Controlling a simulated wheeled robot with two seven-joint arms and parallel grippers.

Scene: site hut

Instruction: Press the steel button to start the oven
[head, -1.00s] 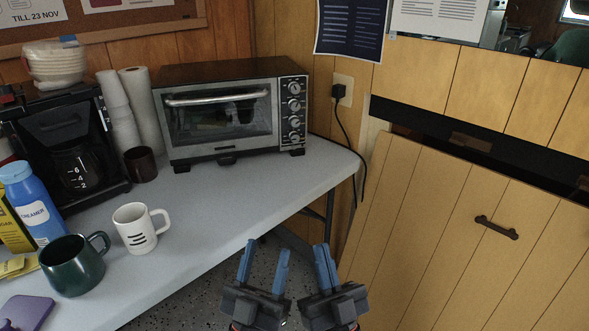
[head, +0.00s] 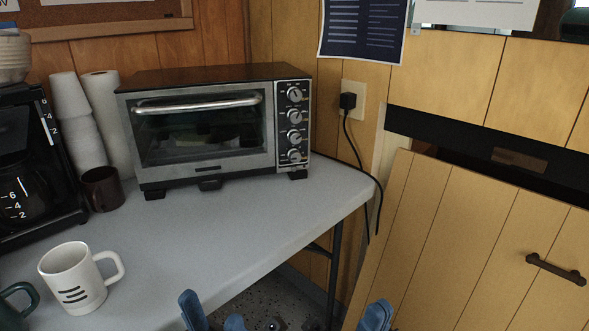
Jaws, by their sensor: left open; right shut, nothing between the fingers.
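The toaster oven (head: 197,72) stands at the back of the worktop with its glass door (head: 200,135) shut. Its dark control panel (head: 294,125) on the right side of the front carries a column of several round silver-faced controls. I cannot clearly tell a separate steel button from these controls. My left gripper (head: 212,315) is open and empty at the bottom edge, well in front of and below the oven. My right gripper (head: 375,315) is shut and empty further right, also low. Only the blue fingertips show; both are apart from the oven.
A white mug (head: 72,280), a green mug (head: 14,308), a brown cup (head: 101,189) and a coffee maker (head: 25,160) stand on the left of the worktop (head: 190,240). The worktop before the oven is clear. A power cord (head: 362,160) hangs at right.

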